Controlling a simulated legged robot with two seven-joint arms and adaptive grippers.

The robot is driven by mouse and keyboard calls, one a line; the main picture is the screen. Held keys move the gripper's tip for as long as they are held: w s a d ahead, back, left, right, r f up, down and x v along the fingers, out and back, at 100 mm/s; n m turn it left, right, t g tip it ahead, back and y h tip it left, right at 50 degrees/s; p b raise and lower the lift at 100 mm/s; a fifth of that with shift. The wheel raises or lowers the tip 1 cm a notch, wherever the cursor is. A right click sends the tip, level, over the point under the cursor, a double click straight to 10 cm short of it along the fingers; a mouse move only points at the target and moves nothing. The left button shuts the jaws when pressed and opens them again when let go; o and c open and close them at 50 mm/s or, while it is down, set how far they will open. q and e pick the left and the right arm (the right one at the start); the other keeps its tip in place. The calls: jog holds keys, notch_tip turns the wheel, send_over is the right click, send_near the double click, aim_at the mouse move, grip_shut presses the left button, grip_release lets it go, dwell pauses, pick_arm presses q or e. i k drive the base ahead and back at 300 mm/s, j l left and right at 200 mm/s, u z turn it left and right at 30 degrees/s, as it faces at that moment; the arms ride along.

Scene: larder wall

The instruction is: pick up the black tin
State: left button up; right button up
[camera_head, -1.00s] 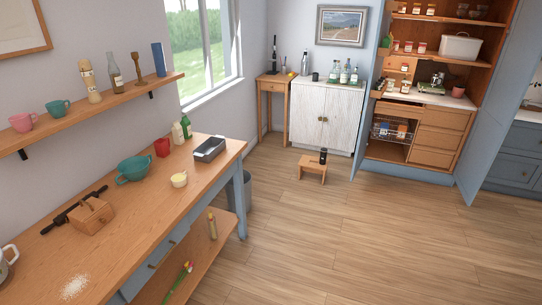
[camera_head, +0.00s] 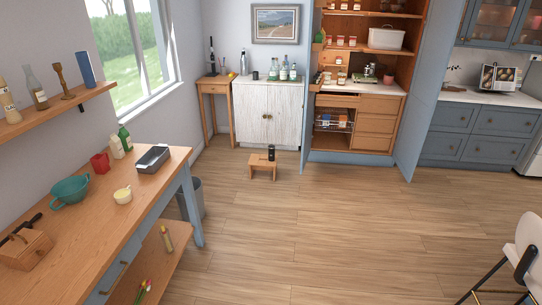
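No object is plainly marked as the black tin, and several dark things show. A small dark upright object (camera_head: 271,152) stands on the low wooden stool (camera_head: 262,166). A small black cylinder (camera_head: 255,75) stands on the white cabinet (camera_head: 268,113) at the back. A dark grey, box-like rectangular thing (camera_head: 152,158) lies at the far end of the wooden worktable (camera_head: 90,225). All are far too small or distant to read labels. Neither of my grippers is in view.
A white chair (camera_head: 525,250) is at lower right. The middle floor (camera_head: 320,220) is clear. The larder (camera_head: 368,120) stands open.

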aim_at(271, 147)
jog(key=i+u, duration=0.1)
jog(key=i, duration=3.75)
